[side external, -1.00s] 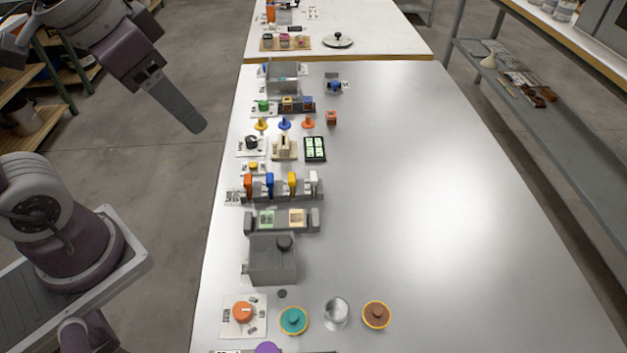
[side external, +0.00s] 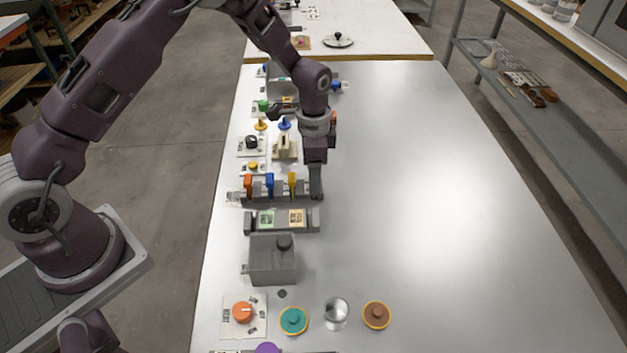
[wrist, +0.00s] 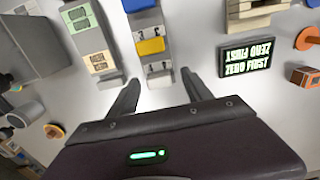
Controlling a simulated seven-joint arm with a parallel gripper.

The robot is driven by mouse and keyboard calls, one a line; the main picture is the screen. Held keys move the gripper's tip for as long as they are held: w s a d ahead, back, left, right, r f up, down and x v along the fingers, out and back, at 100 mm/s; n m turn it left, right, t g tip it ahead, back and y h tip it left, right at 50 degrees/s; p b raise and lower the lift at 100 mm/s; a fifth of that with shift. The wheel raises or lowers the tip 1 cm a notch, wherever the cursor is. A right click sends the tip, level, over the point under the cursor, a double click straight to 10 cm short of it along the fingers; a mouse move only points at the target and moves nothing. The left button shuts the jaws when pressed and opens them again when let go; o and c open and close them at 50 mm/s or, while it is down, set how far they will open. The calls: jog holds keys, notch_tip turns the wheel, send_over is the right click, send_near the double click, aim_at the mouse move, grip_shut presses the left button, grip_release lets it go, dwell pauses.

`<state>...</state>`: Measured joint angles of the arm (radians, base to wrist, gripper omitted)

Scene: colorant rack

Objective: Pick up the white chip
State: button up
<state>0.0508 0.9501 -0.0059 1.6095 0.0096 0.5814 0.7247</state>
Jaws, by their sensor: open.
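The white chip (wrist: 158,68) shows in the wrist view at the near end of a grey slotted rack, beside the yellow chip (wrist: 150,46). My gripper (wrist: 159,77) is open, with one fingertip on each side of the white chip's end of the rack. I cannot tell whether the fingers touch the chip. In the side view my gripper (side external: 316,194) points down at the right end of the rack (side external: 262,196) and hides the white chip there. The orange chip (side external: 248,181), blue chip (side external: 269,181) and yellow chip (side external: 292,181) stand in the rack.
A grey tray with green and tan tiles (side external: 281,222) lies close in front of the rack. A grey box (side external: 272,262) stands nearer the camera. A black display panel (wrist: 249,57) is beside my gripper in the wrist view. The table's right side (side external: 450,210) is clear.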

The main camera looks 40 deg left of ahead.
jog(key=shift+f, duration=0.6)
grip_shut()
jog(key=shift+r, duration=0.1)
jog(key=r, duration=0.9)
jog(key=shift+w+a+r, duration=0.25)
jog(key=shift+a+r, duration=0.05)
jog(key=shift+a, duration=0.05)
jog(key=w+a, duration=0.2)
jog(key=a, duration=0.5)
jog(key=w+a, duration=0.3)
jog(key=a, duration=0.5)
jog(key=shift+w+r, duration=0.25)
jog(key=shift+r, duration=0.05)
jog(key=shift+a, duration=0.1)
